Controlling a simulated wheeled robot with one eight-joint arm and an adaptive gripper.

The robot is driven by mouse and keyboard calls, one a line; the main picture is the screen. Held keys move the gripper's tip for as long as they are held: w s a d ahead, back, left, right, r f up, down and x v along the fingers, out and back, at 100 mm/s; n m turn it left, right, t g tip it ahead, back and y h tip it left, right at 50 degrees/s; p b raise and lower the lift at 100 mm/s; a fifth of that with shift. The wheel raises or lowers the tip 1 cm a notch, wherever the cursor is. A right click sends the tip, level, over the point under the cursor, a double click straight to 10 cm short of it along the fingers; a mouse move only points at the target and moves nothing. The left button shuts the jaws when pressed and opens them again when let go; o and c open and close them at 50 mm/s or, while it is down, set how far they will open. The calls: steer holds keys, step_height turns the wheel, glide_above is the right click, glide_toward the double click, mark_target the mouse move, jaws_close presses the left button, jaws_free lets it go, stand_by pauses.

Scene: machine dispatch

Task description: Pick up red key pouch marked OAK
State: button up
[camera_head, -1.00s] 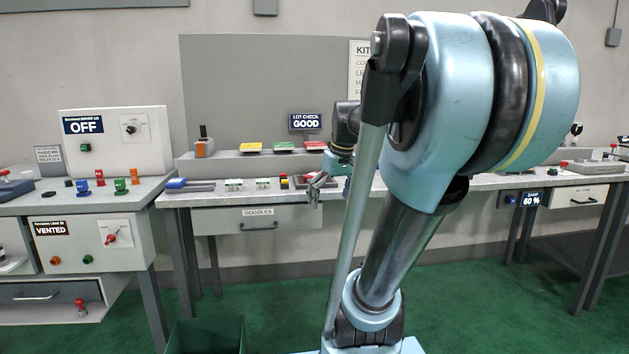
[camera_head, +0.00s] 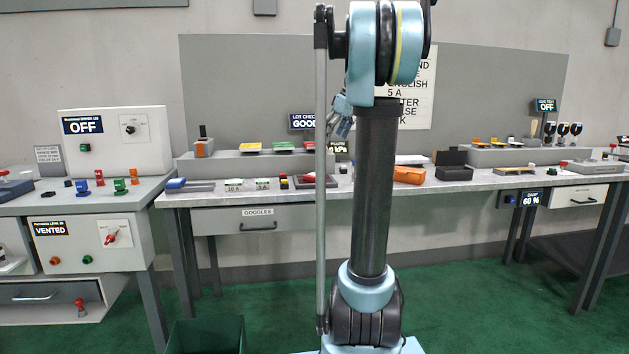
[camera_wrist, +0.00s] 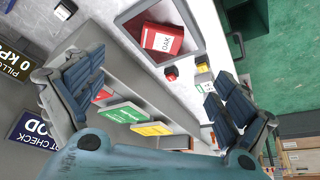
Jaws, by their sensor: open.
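The red key pouch (camera_wrist: 162,40) with a white label reading OAK lies in a shallow grey tray (camera_wrist: 127,22) in the wrist view, near the top. In the head view a small red patch of it (camera_head: 309,178) shows on the bench, partly hidden by my arm. My gripper (camera_wrist: 160,72) is open and empty, its two blue-padded fingers spread wide on either side of the wrist view. In the head view my gripper (camera_head: 341,120) hangs above the bench, higher than the tray and apart from the pouch.
A raised shelf (camera_head: 235,163) with yellow, green and red plates stands behind the tray. A red button (camera_wrist: 171,74) sits beside the tray. An orange case (camera_head: 409,175) and a black box (camera_head: 453,166) stand farther right. A green bin (camera_head: 205,335) is on the floor.

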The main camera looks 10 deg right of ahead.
glide_above(316, 174)
steer(key=s+d, duration=0.2)
step_height(316, 174, down, 10)
steer(key=shift+d, duration=0.1)
steer(key=shift+x, duration=2.65)
steer(key=shift+r, duration=0.1)
steer(key=c, duration=1.2)
